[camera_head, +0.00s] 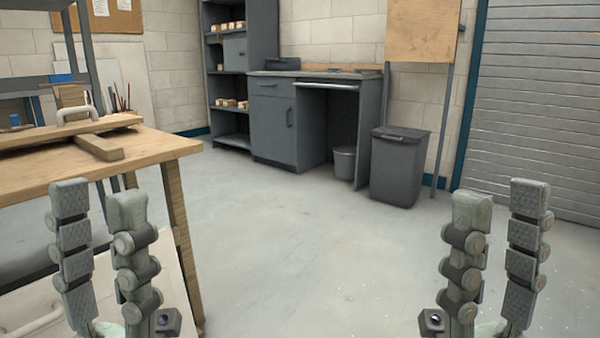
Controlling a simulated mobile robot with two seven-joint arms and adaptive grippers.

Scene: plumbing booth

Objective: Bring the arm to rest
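My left gripper (98,205) is in the lower left of the head view, its two jointed grey fingers upright and spread with a gap between the tips. Nothing is between them. It stands in front of the wooden workbench (160,148) in the picture. My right gripper (500,210) is in the lower right, also with two fingers apart and nothing between them. Open floor shows behind it. The lower arms of both sides are cut off by the frame's bottom edge.
Boards and a pale curved pipe (78,114) lie on the workbench. A grey desk cabinet (272,120), open shelves (228,88), a dark bin (397,168) and a small bucket (344,162) stand at the back. A roller shutter (540,100) is at right. The middle floor (290,240) is clear.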

